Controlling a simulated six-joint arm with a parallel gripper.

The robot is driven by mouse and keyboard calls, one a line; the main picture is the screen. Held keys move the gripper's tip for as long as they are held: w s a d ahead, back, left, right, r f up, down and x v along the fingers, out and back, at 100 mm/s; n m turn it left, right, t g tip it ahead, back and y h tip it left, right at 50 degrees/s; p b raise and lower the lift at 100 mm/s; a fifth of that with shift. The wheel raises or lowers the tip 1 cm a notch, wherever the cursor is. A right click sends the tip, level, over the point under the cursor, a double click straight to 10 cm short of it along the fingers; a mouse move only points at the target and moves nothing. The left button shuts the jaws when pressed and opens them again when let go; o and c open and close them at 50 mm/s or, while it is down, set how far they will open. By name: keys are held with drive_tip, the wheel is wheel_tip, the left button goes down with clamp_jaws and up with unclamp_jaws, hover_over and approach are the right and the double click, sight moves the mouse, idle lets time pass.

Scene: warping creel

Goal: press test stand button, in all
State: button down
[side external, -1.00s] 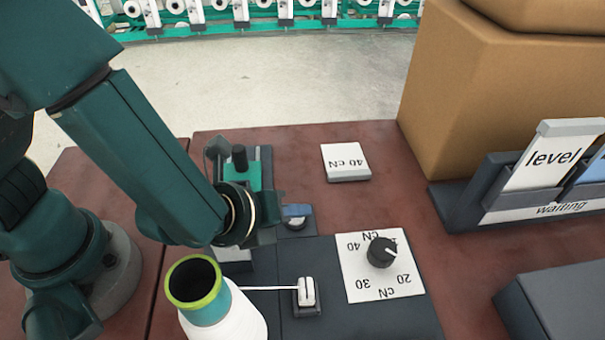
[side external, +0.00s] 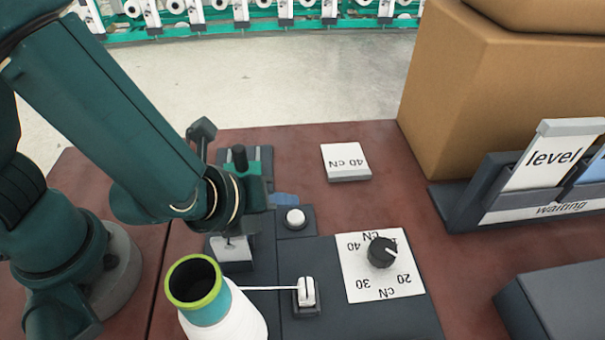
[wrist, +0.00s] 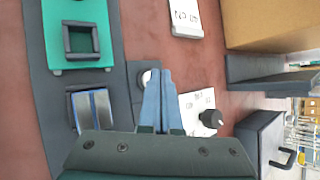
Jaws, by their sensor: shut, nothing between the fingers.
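The button (side external: 295,217) is a round white cap on a small dark square block of the test stand (side external: 265,312). All of it shows in the side view. In the wrist view the shut fingers (wrist: 161,73) lie side by side. A black dial knob (side external: 381,252) sits on a white plate marked in cN.
A white yarn cone (side external: 215,312) stands at front left, its thread running to a white guide (side external: 306,292). A "40 cN" card (side external: 346,162) lies behind. A cardboard box (side external: 490,90) and a card rack (side external: 480,207) stand at right. A green fixture (wrist: 82,40) lies left in the wrist view.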

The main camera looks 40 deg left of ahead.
drive_tip(key=r, duration=0.4)
drive_tip(key=shift+d, duration=0.2)
drive_tip(key=shift+w, duration=0.1)
drive_tip(key=a+r+n+y, duration=0.2)
drive_tip(key=a+r+n, duration=0.2)
drive_tip(key=a+n, duration=0.35)
drive_tip(key=a+r+n+y, duration=0.2)
drive_tip(key=a+r+n, duration=0.2)
drive_tip(key=a+n, duration=0.4)
drive_tip(key=s+d+n+g+h, duration=0.3)
drive_tip(key=s+n, duration=0.6)
drive_tip(key=n, duration=0.3)
drive_tip(key=shift+s+d+f+h, duration=0.15)
drive_tip(key=shift+s+h, duration=0.05)
drive_tip(key=shift+h, duration=0.1)
